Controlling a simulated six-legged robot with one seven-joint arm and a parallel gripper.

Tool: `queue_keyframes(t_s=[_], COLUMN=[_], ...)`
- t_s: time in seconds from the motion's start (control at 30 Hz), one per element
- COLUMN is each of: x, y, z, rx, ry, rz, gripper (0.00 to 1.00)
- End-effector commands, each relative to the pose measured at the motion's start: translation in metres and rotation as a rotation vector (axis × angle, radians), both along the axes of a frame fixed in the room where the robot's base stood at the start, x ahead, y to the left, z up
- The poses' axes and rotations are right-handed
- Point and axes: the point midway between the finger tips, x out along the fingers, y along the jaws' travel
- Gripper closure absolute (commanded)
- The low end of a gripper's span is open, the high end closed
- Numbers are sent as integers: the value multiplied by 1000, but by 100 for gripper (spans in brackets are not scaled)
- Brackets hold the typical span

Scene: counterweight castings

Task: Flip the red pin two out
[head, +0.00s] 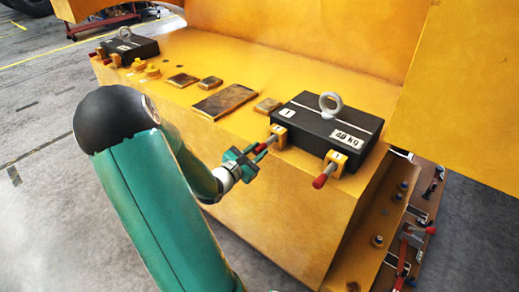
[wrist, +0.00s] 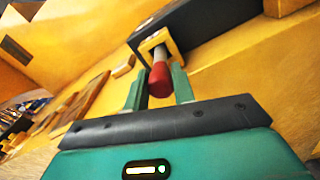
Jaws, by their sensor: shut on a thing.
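A red-tipped pin (head: 262,147) sticks out of a small yellow bracket (head: 278,132) at the block's left front. My gripper (head: 246,162) is at this pin. In the wrist view my gripper (wrist: 160,88) has its green fingers on either side of the pin's red end (wrist: 159,80), shut on it. The pin's grey shank still passes into the bracket (wrist: 158,45). A second red-tipped pin (head: 320,181) sticks out of the right front bracket (head: 341,160). The bracket numbers are too small to read surely.
A second black block (head: 130,46) with a ring stands at the far left of the yellow ledge (head: 185,100). Flat brown plates (head: 224,101) lie between the blocks. A yellow wall rises behind. Open grey floor (head: 45,200) lies to the left.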

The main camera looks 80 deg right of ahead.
Motion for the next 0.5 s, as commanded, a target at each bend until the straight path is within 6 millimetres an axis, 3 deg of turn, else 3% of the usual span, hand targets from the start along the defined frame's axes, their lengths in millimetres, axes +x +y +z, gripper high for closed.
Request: queue_keyframes(t_s=[0.33,0.37,0.43,0.5], x=[1,1,1,0], y=[1,1,0,-1], z=[-2,-2,-2,-1], rx=[3,4,4,3], ry=[1,1,1,1], rz=[3,3,3,3], gripper=[100,70,57,52])
